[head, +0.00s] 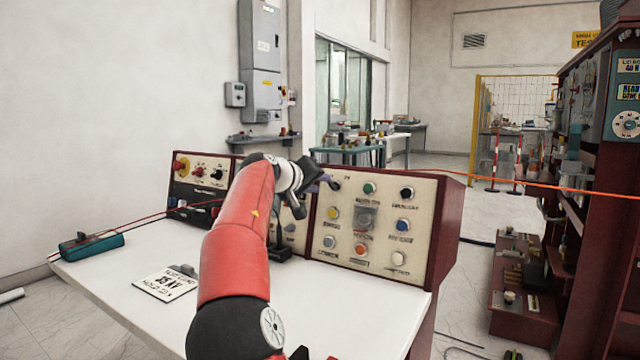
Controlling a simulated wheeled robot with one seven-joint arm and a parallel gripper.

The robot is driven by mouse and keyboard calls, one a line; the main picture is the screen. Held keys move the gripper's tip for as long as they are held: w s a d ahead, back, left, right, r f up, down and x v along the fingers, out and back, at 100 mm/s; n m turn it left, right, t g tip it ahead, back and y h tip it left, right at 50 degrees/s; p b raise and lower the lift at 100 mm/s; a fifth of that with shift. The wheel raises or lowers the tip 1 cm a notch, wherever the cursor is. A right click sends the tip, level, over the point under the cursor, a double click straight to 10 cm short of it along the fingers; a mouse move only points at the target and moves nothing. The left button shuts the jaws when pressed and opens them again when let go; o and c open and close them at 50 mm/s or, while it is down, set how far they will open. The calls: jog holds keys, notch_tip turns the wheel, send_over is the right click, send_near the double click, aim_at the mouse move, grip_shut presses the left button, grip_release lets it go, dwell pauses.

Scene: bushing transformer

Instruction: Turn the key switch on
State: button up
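My gripper (322,183) is at the upper left of the cream control panel (345,254), in front of its face. A small dark switch (336,186) shows just right of the fingertips; it may be the key switch, but it is too small to tell, and so is its position. I cannot tell whether the fingers touch it or are apart from it. The fingers are small and dark here, so their opening does not show. My red arm hides the left part of this panel.
The panel also bears several coloured buttons, such as a green one (369,188) and a black one (407,192). A second panel (200,174) stands to the left. A sign (165,283) and a teal box (91,246) lie on the white desk (130,318).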

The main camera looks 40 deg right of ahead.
aim_at(330, 185)
jog(key=p+x, duration=0.1)
jog(key=x, duration=0.4)
jog(key=shift+w+d+f, duration=0.1)
jog(key=shift+d, duration=0.2)
grip_shut()
